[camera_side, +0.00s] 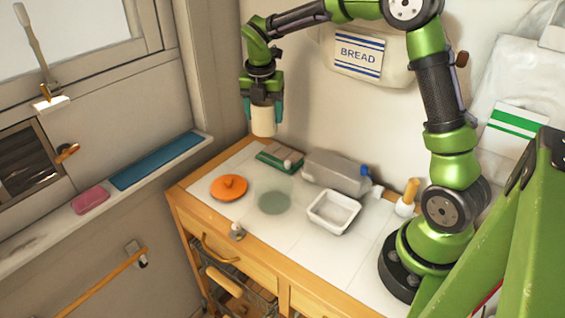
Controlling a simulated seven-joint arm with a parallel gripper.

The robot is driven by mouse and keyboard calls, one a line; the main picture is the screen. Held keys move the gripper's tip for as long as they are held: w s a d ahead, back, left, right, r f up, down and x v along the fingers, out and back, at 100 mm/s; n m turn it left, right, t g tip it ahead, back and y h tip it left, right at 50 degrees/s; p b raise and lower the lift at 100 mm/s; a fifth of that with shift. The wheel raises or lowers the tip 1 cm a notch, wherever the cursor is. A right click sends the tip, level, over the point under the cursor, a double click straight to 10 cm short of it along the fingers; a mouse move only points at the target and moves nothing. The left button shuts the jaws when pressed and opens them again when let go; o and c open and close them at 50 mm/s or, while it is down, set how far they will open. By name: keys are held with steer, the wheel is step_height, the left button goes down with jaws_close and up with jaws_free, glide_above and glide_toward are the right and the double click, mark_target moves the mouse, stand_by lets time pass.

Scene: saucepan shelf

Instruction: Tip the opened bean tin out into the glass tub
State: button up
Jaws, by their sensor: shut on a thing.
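My gripper (263,106) is high above the back left of the worktop, pointing down. It is shut on a plain cream tin (263,122), one finger on each side. The tin looks about upright; its opening and contents cannot be seen. A round, see-through greenish shape (274,202), which looks like the glass tub, stands on the worktop below and slightly right of the tin, well apart from it. Its walls are hard to make out.
On the worktop (310,250) are an orange lid (229,188), a green flat item (280,159), a grey container with a blue cap (337,173), a white rectangular tray (333,211) and an orange-handled brush (407,198). The front strip is mostly clear.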

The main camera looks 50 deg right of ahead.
step_height(320, 180, down, 10)
steer(key=shift+a+f, duration=0.15)
steer(key=shift+f, duration=0.1)
steer(key=shift+s+r, duration=0.1)
steer(key=shift+s+a+r+t+h, duration=0.25)
steer(key=shift+s+a+t+h, duration=0.3)
steer(key=shift+t+h, duration=0.2)
steer(key=shift+s+a+f+t+h, duration=0.5)
steer(key=shift+f+t+h, duration=0.15)
steer(key=shift+t, duration=0.1)
steer(key=shift+s+a+r+t+h, duration=0.3)
steer(key=shift+s+r+t+h, duration=0.05)
steer(key=shift+r+t+h, duration=0.25)
steer(key=shift+s+a+r+t+h, duration=0.3)
steer(key=shift+s+r+t+h, duration=0.15)
steer(key=shift+r, duration=0.2)
steer(key=shift+s+a+r+t+h, duration=0.3)
steer(key=shift+r+t+h, duration=0.25)
steer(key=shift+r, duration=0.05)
steer(key=shift+f+t, duration=0.1)
steer(key=shift+t, duration=0.2)
steer(key=shift+s+a+r+t+h, duration=0.1)
steer(key=shift+r+t+h, duration=0.2)
steer(key=shift+t+h, duration=0.35)
